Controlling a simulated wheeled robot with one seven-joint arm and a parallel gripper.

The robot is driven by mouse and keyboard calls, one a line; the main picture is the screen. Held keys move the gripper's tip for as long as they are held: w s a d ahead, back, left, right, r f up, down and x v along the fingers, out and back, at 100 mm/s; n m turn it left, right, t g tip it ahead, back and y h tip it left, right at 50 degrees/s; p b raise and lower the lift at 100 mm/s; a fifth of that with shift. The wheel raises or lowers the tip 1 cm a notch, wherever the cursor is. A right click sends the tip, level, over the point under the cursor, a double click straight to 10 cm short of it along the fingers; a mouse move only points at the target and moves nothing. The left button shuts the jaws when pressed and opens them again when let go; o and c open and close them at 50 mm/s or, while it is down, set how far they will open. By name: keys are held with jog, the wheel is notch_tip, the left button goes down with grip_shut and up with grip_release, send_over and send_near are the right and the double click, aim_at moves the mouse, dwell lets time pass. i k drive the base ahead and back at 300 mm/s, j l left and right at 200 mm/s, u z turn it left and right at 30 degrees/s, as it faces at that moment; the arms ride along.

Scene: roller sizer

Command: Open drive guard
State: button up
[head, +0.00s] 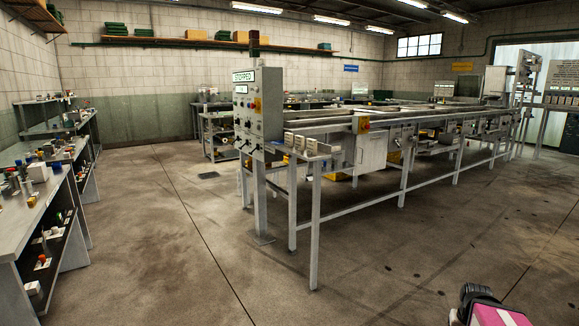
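The roller sizer (343,127) is a long grey machine on legs, running from the centre to the back right. A pale boxy cover (371,151) hangs under its near side; it looks closed, but I cannot tell for sure that it is the drive guard. A control panel (258,106) stands at the near left end of the machine, and its display (244,76) reads STOPPED. A dark and pink part, probably of my own arm, shows at the bottom right, well apart from the machine. No gripper fingers are visible.
Grey benches (40,190) with small parts line the left wall. A wall shelf (200,42) holds boxes and green crates. The machine's legs (316,232) stand on the concrete floor. The floor (420,250) in front and to the right is clear.

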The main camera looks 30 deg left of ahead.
aim_at(370, 150)
jog(key=i+j+u, duration=0.15)
jog(key=i+u, duration=0.7)
jog(key=i+l, duration=0.1)
jog(key=i, duration=0.7)
jog(key=l+u, duration=0.05)
